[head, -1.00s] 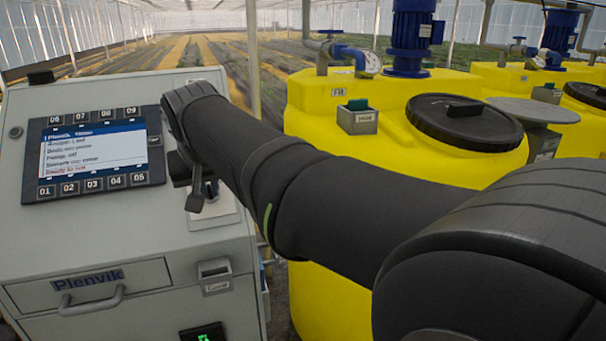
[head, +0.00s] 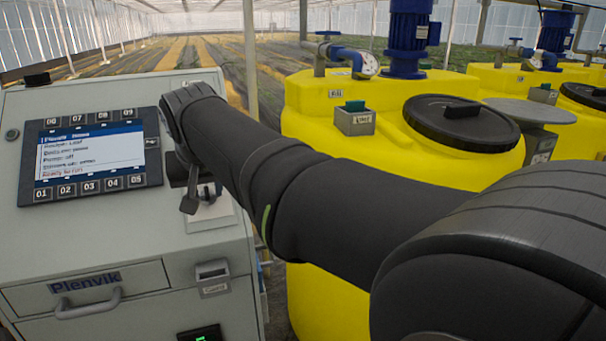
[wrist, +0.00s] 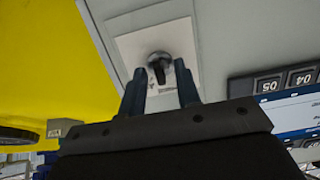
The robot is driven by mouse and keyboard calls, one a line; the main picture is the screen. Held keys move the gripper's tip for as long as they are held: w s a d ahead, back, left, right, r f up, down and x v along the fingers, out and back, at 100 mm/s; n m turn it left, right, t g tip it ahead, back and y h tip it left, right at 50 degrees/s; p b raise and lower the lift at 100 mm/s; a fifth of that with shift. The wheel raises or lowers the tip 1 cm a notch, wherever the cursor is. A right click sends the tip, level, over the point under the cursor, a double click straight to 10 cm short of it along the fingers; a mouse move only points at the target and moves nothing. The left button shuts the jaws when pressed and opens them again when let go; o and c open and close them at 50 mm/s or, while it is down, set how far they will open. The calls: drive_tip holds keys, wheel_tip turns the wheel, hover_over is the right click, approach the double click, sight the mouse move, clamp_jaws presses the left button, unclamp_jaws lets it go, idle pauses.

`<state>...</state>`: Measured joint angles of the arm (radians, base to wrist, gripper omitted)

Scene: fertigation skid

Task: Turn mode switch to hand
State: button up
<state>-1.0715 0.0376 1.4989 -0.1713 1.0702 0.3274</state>
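The mode switch (wrist: 159,66) is a dark rotary knob on a pale plate (wrist: 133,42) on the grey cabinet, seen in the wrist view. Small lettering by the knob is too blurred to read. My gripper (wrist: 160,68) is open, its two dark fingertips apart on either side of the knob in this view. I cannot tell whether they touch it. In the head view the plate (head: 222,212) shows below and beside my gripper (head: 189,203), which mostly hides the knob.
The cabinet has a lit display (head: 90,157) with numbered buttons left of the plate, and a drawer handle (head: 88,303) below. A small metal holder (head: 212,271) sits under the plate. A yellow tank (head: 325,300) with a black lid (head: 465,122) stands close on the right.

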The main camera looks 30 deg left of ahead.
drive_tip(key=shift+r, duration=0.1)
drive_tip(key=v, duration=1.7)
drive_tip(key=shift+r, duration=0.1)
drive_tip(key=x, duration=1.7)
drive_tip(key=shift+f, duration=0.25)
